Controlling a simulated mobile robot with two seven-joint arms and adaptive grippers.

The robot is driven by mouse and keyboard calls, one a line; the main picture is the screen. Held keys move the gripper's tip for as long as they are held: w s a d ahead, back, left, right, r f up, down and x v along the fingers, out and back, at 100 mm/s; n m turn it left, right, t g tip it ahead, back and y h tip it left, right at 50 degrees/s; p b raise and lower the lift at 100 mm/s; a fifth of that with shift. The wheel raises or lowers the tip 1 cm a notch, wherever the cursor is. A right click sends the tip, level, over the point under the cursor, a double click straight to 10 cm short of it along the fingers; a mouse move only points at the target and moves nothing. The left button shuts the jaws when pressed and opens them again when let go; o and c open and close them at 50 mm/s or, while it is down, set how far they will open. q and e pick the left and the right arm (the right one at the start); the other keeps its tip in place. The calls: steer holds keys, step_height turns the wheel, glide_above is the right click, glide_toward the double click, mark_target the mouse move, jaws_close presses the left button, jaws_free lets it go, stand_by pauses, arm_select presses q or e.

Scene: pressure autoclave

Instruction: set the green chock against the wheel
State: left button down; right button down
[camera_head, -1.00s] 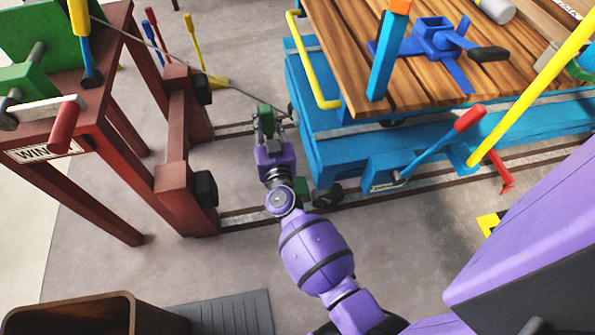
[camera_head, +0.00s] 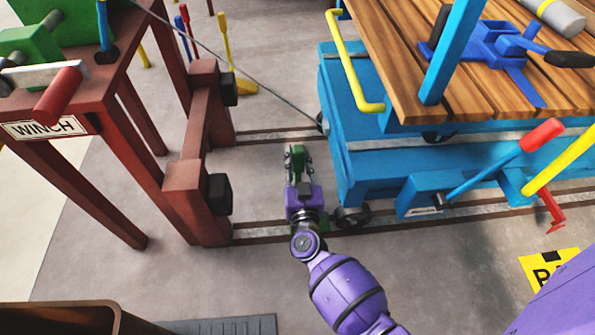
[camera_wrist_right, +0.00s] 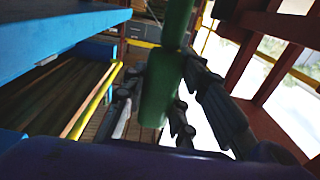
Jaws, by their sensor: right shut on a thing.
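My right gripper (camera_head: 296,160) is shut on the green chock (camera_head: 297,168), over the floor between the rails, left of the blue cart's end. In the right wrist view the held piece is a long green bar (camera_wrist_right: 161,95) between the dark fingers (camera_wrist_right: 160,105). The gripper hides part of it. A dark wheel (camera_head: 353,216) shows under the cart's near corner, right of my wrist, apart from the held piece. A small green patch (camera_head: 324,220) sits beside this wheel, partly hidden by my wrist; I cannot tell what it belongs to. My left gripper is not in view.
The blue cart (camera_head: 375,165) with a wooden deck stands at right on rails (camera_head: 265,232). A red-brown winch frame (camera_head: 190,185) with dark buffers stands at left. A cable (camera_head: 255,85) runs from the winch side to the cart. A brown bin (camera_head: 60,318) is at lower left.

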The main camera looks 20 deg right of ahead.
mark_target(299, 172)
step_height(299, 172, down, 3)
steer(key=shift+f+b, duration=0.15)
steer(key=shift+b, duration=0.95)
steer(key=shift+f, duration=0.2)
steer(key=shift+r, duration=0.2)
steer(key=shift+f, duration=0.15)
steer(key=c, duration=1.4)
jaws_free()
steer(key=shift+f, duration=0.15)
steer(key=shift+c, duration=0.2)
